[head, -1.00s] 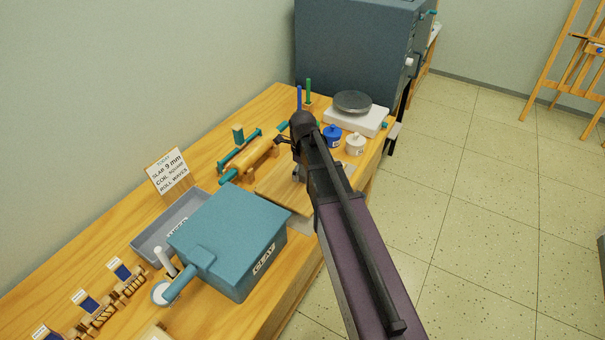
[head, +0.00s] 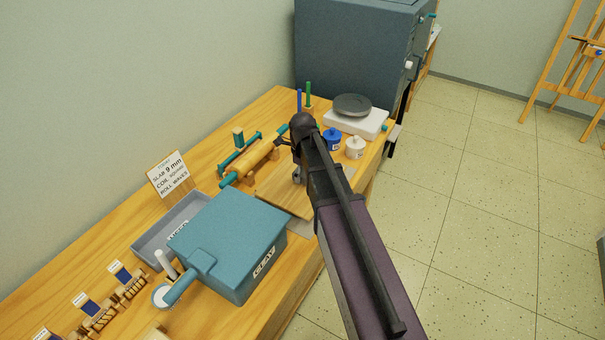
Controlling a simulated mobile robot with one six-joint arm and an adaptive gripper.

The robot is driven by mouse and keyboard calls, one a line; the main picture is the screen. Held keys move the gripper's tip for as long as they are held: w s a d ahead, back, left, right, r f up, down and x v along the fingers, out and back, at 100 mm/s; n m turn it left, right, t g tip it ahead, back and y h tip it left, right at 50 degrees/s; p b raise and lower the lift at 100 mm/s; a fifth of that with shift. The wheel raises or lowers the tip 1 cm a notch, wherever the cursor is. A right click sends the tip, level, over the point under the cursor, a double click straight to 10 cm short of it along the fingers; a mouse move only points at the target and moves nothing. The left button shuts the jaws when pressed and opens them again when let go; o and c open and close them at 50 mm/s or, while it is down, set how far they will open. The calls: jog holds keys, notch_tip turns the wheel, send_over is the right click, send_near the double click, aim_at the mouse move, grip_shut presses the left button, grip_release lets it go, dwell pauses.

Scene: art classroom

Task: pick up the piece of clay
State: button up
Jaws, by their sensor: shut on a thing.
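My gripper (head: 297,174) is over the wooden board (head: 275,190), at the far end of my arm, and is mostly hidden by the arm. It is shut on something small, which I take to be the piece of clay. The clay itself cannot be made out, and I cannot tell whether it touches the board. A blue-teal box labelled CLAY (head: 232,235) stands on the bench, nearer and to the left of my gripper.
A rolling pin (head: 252,160) lies left of the board. Blue (head: 332,141) and white (head: 355,146) jars and a scale (head: 358,122) stand beyond my gripper. A grey tray (head: 160,232) and a sign (head: 169,174) are at left. Open floor lies right of the bench.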

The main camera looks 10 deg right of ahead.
aim_at(303, 176)
jog(key=shift+r+p, duration=1.3)
jog(key=shift+r, duration=0.2)
jog(key=shift+s+r, duration=0.25)
jog(key=shift+s, duration=0.05)
jog(key=s+r+p, duration=0.1)
jog(key=s, duration=1.4)
jog(key=shift+s, duration=0.2)
